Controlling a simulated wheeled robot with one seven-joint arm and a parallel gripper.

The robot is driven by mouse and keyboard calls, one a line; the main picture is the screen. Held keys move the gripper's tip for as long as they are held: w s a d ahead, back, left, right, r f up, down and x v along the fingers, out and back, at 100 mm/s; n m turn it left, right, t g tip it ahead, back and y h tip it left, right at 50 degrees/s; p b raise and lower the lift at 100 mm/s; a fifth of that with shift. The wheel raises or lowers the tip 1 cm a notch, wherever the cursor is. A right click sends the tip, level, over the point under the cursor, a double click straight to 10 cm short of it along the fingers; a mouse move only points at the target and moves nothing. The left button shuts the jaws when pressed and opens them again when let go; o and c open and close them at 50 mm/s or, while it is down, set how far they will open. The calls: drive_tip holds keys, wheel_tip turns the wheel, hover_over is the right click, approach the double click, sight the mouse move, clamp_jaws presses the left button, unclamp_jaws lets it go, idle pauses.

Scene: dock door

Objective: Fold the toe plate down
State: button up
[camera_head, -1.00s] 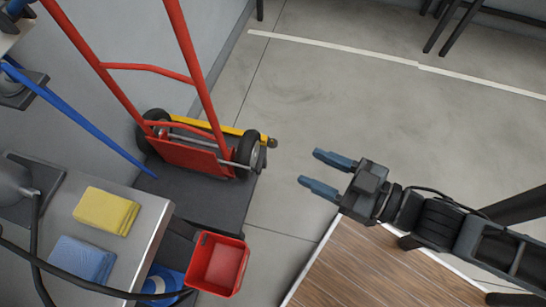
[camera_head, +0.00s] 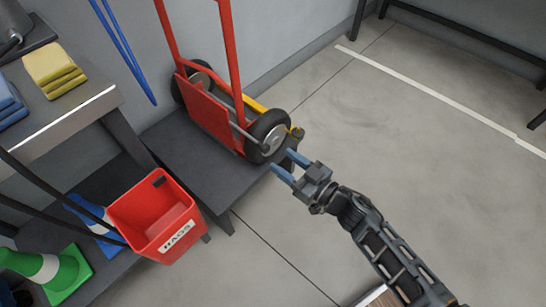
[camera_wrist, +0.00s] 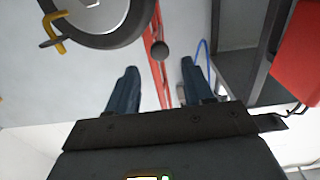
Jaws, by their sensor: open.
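The red hand truck (camera_head: 233,62) stands on a low dark platform against the wall. Its red toe plate (camera_head: 207,112) is a flat panel, standing steeply between the two black wheels. A yellow bar (camera_head: 252,102) runs behind the near wheel (camera_head: 268,137) and ends by a dark knob. My gripper (camera_head: 284,162) is open and empty, just right of the near wheel, with a small apparent gap. In the wrist view, a wheel (camera_wrist: 92,18), a yellow hooked part (camera_wrist: 54,36) and a dark round knob (camera_wrist: 158,49) show ahead of my open fingers. The toe plate is not clear there.
A red bin (camera_head: 155,215) labelled RAGS hangs in front of the platform. A bench with folded yellow cloths (camera_head: 52,68) is at the left, with a green cone (camera_head: 62,272) below. The concrete floor (camera_head: 370,130) to the right is clear.

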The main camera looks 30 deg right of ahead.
sight(268, 150)
drive_tip(key=b+x, duration=0.1)
drive_tip(key=x, duration=0.6)
drive_tip(key=shift+w, duration=0.15)
drive_tip(key=shift+c, duration=0.2)
clamp_jaws()
